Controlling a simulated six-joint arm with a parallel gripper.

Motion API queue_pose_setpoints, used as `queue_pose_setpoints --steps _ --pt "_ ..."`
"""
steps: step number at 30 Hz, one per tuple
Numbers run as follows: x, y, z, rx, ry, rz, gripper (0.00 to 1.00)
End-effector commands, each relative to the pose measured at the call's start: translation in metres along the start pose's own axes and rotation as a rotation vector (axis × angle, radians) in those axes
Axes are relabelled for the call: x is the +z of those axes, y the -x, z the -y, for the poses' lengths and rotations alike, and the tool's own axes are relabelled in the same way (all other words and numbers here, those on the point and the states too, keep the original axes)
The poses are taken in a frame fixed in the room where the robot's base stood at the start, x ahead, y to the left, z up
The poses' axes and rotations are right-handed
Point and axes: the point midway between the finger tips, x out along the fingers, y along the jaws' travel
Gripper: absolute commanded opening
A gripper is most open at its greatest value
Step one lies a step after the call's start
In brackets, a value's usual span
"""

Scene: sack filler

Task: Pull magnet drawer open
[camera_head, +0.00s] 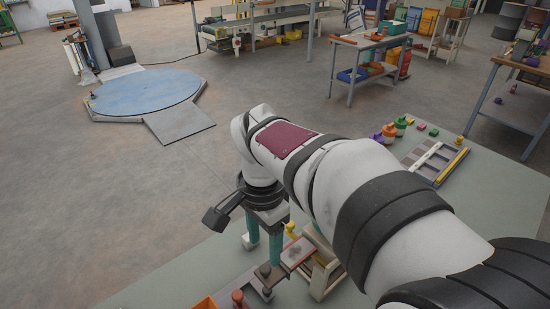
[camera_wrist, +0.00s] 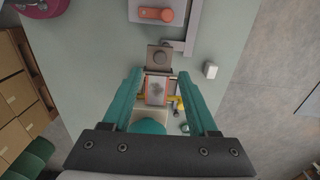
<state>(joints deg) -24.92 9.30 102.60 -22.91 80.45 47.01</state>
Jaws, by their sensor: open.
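The magnet drawer (camera_head: 298,252) is a small reddish tray with a grey patch, sitting at a cream frame (camera_head: 325,272). It also shows in the wrist view (camera_wrist: 155,90). My gripper (camera_head: 264,246) has teal fingers and is open above the drawer.
A grey plate with an orange-red handle (camera_wrist: 154,14) lies beyond the knob. A yellow part (camera_wrist: 174,103) is close beside the drawer. A small white block (camera_wrist: 210,70) stands to the right. A rack with a yellow bar (camera_head: 452,165) and several bottles are at the bench's far side.

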Motion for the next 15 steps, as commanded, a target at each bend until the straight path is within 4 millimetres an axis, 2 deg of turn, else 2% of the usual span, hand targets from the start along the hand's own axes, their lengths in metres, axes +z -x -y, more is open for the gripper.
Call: queue_pose_setpoints --steps 3,6,10,15 --pt "0.000 0.039 0.001 -0.006 -0.001 -0.002 0.59" --pt "-0.001 0.064 0.001 -0.004 0.001 -0.003 0.59" --pt "0.000 0.084 0.001 -0.002 0.000 -0.001 0.59" --pt "0.000 0.092 0.000 0.000 0.001 0.000 0.59"
